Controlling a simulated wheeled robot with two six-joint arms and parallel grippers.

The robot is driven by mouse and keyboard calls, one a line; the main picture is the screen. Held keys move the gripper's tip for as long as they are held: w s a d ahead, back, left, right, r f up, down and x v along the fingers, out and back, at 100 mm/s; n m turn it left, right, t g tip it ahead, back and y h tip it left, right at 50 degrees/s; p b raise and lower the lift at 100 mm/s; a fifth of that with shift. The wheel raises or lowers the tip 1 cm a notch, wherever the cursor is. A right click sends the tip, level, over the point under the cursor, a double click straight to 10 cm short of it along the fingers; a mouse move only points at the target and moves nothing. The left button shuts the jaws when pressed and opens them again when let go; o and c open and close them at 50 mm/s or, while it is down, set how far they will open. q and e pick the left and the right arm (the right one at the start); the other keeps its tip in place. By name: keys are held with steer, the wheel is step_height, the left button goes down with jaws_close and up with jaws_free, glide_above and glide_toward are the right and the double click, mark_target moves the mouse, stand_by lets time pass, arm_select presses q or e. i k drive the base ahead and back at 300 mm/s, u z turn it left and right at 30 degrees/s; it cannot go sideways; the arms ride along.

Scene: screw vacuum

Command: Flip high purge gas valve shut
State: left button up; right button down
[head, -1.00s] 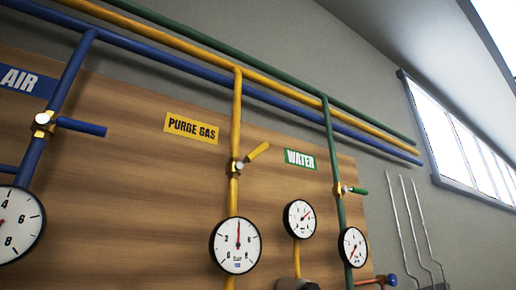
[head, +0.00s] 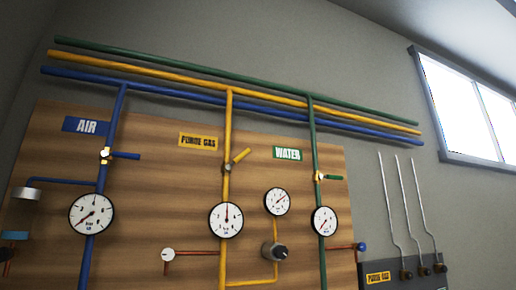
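The purge gas valve (head: 228,168) sits on the vertical yellow pipe (head: 227,130), below the yellow PURGE GAS sign (head: 199,141). Its yellow handle (head: 241,156) points up and to the right, at an angle to the pipe. A round white gauge (head: 226,219) is on the same pipe below the valve. Neither of my grippers shows in the head view.
The blue air valve (head: 105,155) is to the left and the green water valve (head: 319,176) to the right; both handles point right. Smaller gauges, a dark knob (head: 273,250) and thin upright metal rods (head: 413,210) are lower right. A window (head: 470,110) is at right.

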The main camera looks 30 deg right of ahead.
mark_target(235, 160)
steer(key=z, duration=1.45)
steer(key=i, duration=0.75)
steer(key=u, duration=0.1)
